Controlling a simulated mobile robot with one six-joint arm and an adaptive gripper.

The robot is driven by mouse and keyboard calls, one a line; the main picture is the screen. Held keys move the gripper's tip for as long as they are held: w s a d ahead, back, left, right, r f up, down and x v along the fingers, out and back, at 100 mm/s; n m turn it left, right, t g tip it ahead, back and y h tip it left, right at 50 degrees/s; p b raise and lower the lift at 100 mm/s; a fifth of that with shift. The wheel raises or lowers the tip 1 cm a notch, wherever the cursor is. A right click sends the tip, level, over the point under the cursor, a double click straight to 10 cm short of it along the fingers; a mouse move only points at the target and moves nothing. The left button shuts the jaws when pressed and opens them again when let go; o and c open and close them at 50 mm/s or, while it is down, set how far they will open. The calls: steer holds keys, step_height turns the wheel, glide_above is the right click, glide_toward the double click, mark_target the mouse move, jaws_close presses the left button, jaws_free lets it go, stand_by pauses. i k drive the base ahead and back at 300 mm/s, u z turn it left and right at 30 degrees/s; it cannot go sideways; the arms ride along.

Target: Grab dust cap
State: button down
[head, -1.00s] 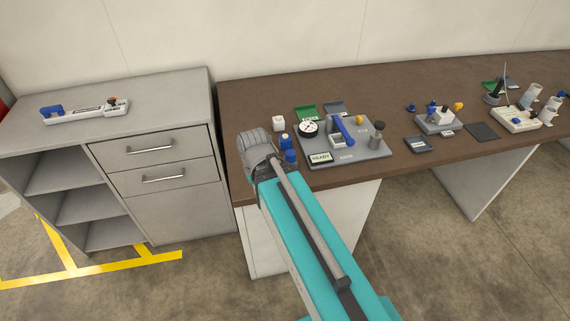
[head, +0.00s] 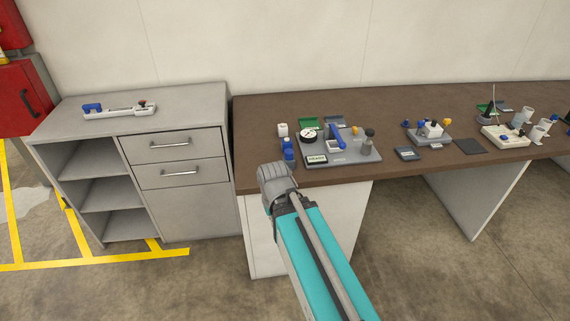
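I cannot tell for certain which small part is the dust cap. Small candidates on the brown table are a yellow piece (head: 354,131) on the grey board, another yellow piece (head: 447,123) further right, and a small blue piece (head: 406,124). My gripper (head: 274,170) shows from behind at the table's front left edge, below the blue bottles (head: 288,147). Its fingers are bunched in the view and their gap is hidden. I see nothing held in it.
A grey board (head: 368,153) carries a round gauge (head: 308,135) and a display. A white-and-blue device (head: 120,111) lies on the grey cabinet (head: 185,107) at left. A red cabinet (head: 25,98) stands far left. Bare tabletop (head: 258,120) shows at the table's left end.

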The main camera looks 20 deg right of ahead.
mark_target(289, 152)
steer(key=k, duration=0.1)
steer(key=z, duration=0.45)
steer(key=i, duration=0.95)
steer(key=u, duration=0.85)
